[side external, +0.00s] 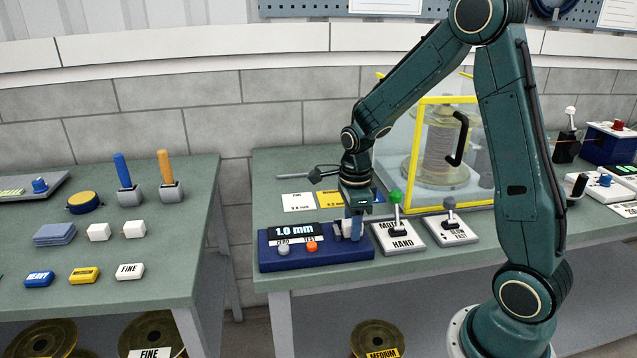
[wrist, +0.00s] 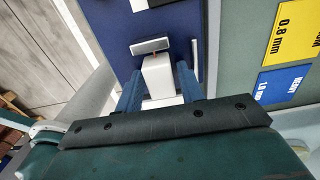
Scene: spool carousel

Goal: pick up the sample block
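A white block (wrist: 157,76) sits between the two blue fingers of my gripper (wrist: 158,82) in the wrist view, at the blue gauge base. I take it to be the sample block. The fingers stand apart, one on each side of it, with a narrow gap showing at the right finger. In the side view my gripper (side external: 349,226) points down at the right end of the blue thickness gauge (side external: 315,256), whose display reads 1.0 mm. The block is mostly hidden there by the fingers. A grey plate (wrist: 150,45) lies just beyond the block's far end.
A yellow-framed guard (side external: 415,150) encloses a spool behind. A gap separates the tables.

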